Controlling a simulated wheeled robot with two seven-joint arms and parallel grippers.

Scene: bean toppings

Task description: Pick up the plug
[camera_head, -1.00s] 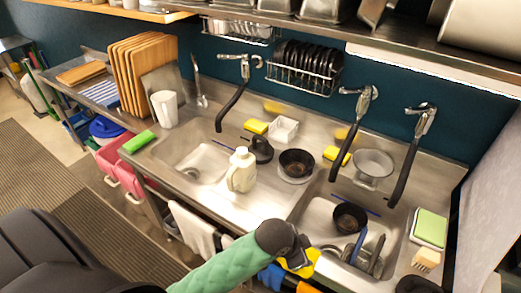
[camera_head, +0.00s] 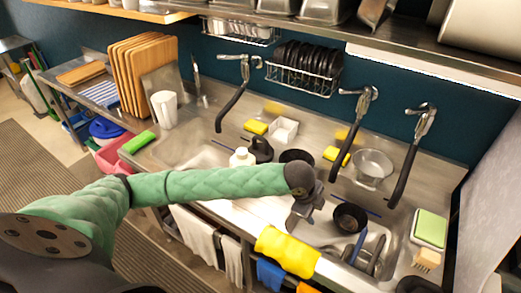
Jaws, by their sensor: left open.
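I cannot make out a plug for certain in the head view. My left gripper (camera_head: 298,226) reaches over the divider and left side of the right sink basin (camera_head: 322,213), fingers pointing down. It is open, and I see nothing held in it. It hides part of that basin, where a drain lies. A black pan (camera_head: 349,217) and a blue-handled utensil (camera_head: 357,248) are in the basin, right of the gripper. My right gripper is not in view.
My left forearm crosses the left basin (camera_head: 178,152) and partly hides a cream jug (camera_head: 242,158) and a black bowl (camera_head: 297,156). A yellow cloth or glove (camera_head: 288,251) hangs on the front edge. Black taps (camera_head: 345,150) hang over the right basin. A metal colander (camera_head: 372,165) stands behind it.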

